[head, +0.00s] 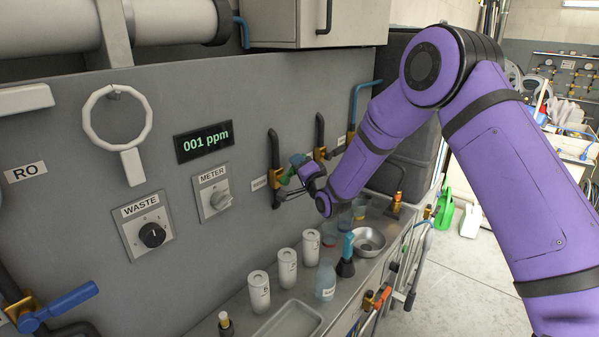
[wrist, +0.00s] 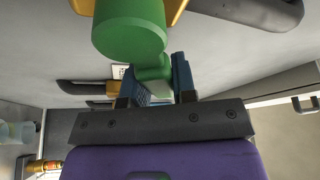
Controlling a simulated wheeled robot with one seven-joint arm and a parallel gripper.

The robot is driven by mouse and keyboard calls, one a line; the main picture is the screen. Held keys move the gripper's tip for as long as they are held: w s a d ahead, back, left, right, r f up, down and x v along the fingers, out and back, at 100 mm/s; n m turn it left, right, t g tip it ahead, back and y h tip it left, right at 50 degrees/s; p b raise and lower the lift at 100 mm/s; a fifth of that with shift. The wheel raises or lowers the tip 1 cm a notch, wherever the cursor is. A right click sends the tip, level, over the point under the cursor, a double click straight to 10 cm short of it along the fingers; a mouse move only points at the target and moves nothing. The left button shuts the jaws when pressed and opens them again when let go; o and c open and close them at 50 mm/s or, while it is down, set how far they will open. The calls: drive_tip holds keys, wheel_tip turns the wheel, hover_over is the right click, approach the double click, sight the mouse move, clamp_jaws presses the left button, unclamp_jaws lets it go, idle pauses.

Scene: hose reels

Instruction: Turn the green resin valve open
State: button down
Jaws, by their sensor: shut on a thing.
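The green valve handle (wrist: 130,30) fills the top middle of the wrist view, with a brass-coloured valve body (wrist: 176,8) behind it. My gripper (wrist: 160,80) is shut on the narrow part of the green handle, one blue-grey finger on each side. In the head view my gripper (head: 300,182) is at the wall beside the brass fitting (head: 274,178) of a dark pipe. The green handle shows there as a small patch (head: 297,160), partly hidden by my gripper. I cannot tell the valve's exact angle.
A steel counter below holds several white canisters (head: 287,268), a bottle (head: 325,280) and a metal bowl (head: 368,241). Another pipe with a brass fitting (head: 320,154) stands close to the right.

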drive_tip(key=n, duration=0.1)
drive_tip(key=r+n+y, duration=0.1)
drive_tip(key=n, duration=0.1)
drive_tip(key=shift+s+a+r, duration=0.2)
drive_tip(key=shift+s+a, duration=0.1)
drive_tip(key=shift+s, duration=0.1)
drive_tip(key=n, duration=0.1)
drive_tip(key=s+r+n+y, duration=0.1)
drive_tip(key=n, duration=0.1)
drive_tip(key=a+n+y, duration=0.1)
drive_tip(key=n, duration=0.1)
drive_tip(key=shift+s+r, duration=0.15)
drive_tip(key=n+y, duration=0.1)
drive_tip(key=s+n+g, duration=0.1)
drive_tip(key=n, duration=0.1)
drive_tip(key=a+n+y, duration=0.1)
drive_tip(key=shift+s+r+n+y, duration=0.2)
drive_tip(key=shift+r+n+y, duration=0.1)
drive_tip(key=shift+r+n, duration=0.1)
drive_tip(key=shift+s+a+n+g+y, duration=0.25)
drive_tip(key=shift+n+g, duration=0.1)
drive_tip(key=shift+n, duration=0.4)
drive_tip(key=shift+s+a+n+g+y, duration=0.1)
drive_tip(key=shift+s+n+g+y, duration=0.1)
drive_tip(key=shift+n+g, duration=0.35)
drive_tip(key=shift+s+a+n+g+y, duration=0.2)
drive_tip(key=shift+n+y, duration=0.05)
drive_tip(key=shift+n, duration=0.65)
drive_tip(key=c, duration=0.9)
unclamp_jaws()
